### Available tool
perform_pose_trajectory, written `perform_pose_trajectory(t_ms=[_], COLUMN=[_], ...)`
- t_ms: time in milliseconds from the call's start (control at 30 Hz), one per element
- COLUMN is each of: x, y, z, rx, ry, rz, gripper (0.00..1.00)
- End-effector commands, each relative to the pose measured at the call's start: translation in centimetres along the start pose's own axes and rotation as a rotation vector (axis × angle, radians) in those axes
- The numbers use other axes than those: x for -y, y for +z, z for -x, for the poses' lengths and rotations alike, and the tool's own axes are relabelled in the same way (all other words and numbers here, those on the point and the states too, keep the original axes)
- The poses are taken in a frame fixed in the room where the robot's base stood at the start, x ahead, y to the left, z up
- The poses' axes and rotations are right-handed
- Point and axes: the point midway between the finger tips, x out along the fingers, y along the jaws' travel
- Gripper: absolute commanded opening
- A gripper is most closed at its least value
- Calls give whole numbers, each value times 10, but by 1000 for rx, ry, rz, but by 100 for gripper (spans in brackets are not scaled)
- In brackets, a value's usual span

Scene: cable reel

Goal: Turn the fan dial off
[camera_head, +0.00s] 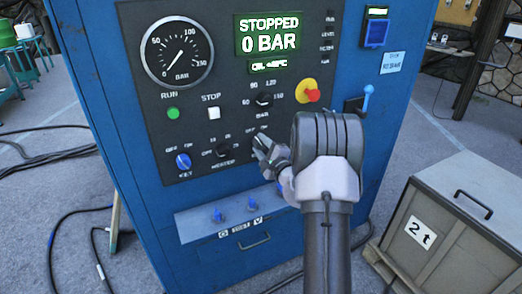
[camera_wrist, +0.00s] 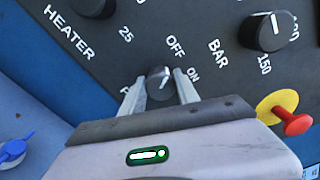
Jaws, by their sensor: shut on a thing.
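The fan dial (camera_wrist: 159,83) is a small black knob with a white mark, on the dark panel of a blue cabinet. OFF and ON are printed beside it in the wrist view; its name label is mostly hidden by a finger. The white mark slants up and right, toward the side with OFF and ON; I cannot tell exactly which it meets. My gripper (camera_wrist: 160,88) is shut on the dial, one finger on each side. In the head view my gripper (camera_head: 266,150) is at the panel and largely hides the dial.
The BAR dial (camera_head: 264,100) and red-and-yellow stop button (camera_head: 307,91) are just above my gripper. The heater dial (camera_head: 222,151) and blue key switch (camera_head: 184,161) are to its left. The display (camera_head: 269,36) reads STOPPED, 0 BAR. A crate (camera_head: 455,240) stands at right.

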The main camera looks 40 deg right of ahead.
Motion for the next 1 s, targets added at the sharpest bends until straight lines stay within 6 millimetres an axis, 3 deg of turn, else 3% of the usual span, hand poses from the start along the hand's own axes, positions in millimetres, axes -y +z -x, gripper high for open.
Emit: perform_pose_trajectory(t_ms=[600,633,733,1000], x=[-1,-1,-1,0], y=[0,0,0,0], z=[0,0,0,0], rx=[-1,-1,-1,0], ry=[3,3,2,1], rz=[41,41,41,40], gripper=[0,39,59,59])
